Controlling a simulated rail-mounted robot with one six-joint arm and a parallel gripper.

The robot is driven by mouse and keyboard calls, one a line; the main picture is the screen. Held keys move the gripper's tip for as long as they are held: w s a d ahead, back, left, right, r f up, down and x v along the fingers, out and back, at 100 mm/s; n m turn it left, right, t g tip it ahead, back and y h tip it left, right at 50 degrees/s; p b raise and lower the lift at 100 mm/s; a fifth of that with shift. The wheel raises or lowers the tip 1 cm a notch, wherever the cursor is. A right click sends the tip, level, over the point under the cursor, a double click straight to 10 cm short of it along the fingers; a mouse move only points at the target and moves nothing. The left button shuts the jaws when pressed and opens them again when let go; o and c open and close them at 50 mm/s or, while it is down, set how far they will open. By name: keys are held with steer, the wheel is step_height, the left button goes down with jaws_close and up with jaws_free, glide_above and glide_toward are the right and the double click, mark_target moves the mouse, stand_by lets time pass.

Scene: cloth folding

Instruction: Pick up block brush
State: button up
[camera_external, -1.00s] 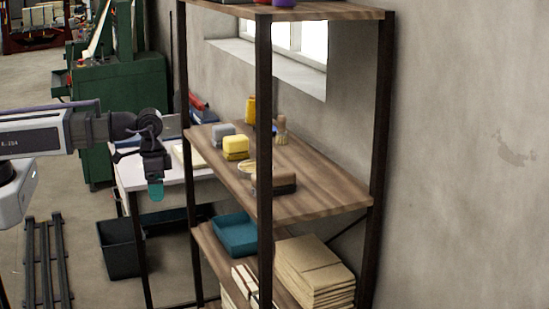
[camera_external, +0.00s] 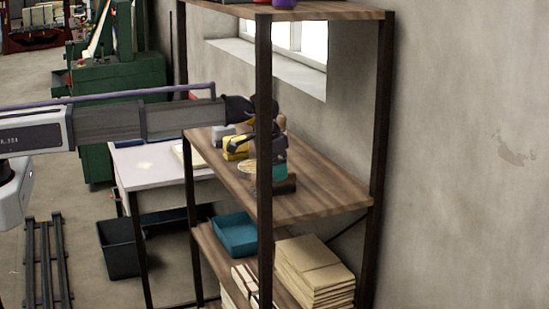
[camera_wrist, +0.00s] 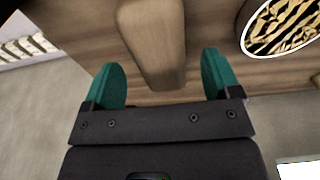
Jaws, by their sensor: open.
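The block brush (camera_wrist: 150,40) is a wooden block on the middle shelf; in the wrist view it lies between and beyond my fingertips. In the external view its dark end (camera_external: 286,186) shows near the shelf's front, partly hidden by the shelf post and my gripper. My gripper (camera_wrist: 161,76) is open and empty, with one teal finger to each side of the block's line. In the external view my gripper (camera_external: 279,170) is just above the brush; I cannot tell whether it touches it.
Yellow sponges (camera_external: 235,150) stand farther back on the shelf (camera_external: 325,190). A dark post (camera_external: 264,120) rises at the front corner. The shelf's right part is clear.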

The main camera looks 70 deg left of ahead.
mark_target(275, 185)
steer(key=f+b, duration=0.5)
steer(key=shift+w+f, duration=0.15)
steer(key=shift+w, duration=0.15)
steer(key=shift+s+r, duration=0.1)
steer(key=shift+r, duration=0.15)
steer(key=c, duration=1.1)
steer(key=shift+r+p, duration=0.15)
steer(key=shift+p, duration=0.2)
steer(key=shift+r+p, duration=0.65)
step_height(275, 185, up, 2)
steer(key=shift+r+p, duration=0.1)
steer(key=shift+p, duration=0.95)
steer(key=s, duration=0.6)
steer(key=s+d, duration=0.1)
steer(key=s, duration=1)
steer(key=shift+s+d, duration=0.4)
